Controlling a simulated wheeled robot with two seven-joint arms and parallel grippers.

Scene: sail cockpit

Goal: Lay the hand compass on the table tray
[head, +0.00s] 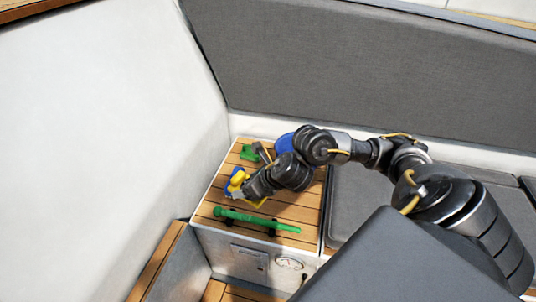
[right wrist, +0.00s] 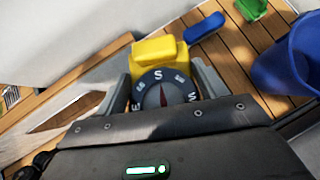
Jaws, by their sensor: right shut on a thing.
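The hand compass (right wrist: 164,92) has a yellow body and a dark round dial with white letters. It sits between the two fingers of my right gripper (right wrist: 163,78), which is shut on it. In the head view the yellow compass (head: 236,181) shows at the tip of my right gripper (head: 241,187), over the left part of a slatted wooden top (head: 283,211). I cannot tell whether the compass touches the wood. I cannot make out a separate table tray. My left gripper is not in view.
A long green object (head: 257,220) lies along the front edge of the wooden top. A small green object (head: 249,153) and a blue container (head: 285,143) stand toward its back. A small blue item (right wrist: 204,27) lies beyond the compass. Grey cushions (head: 350,205) are on the right.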

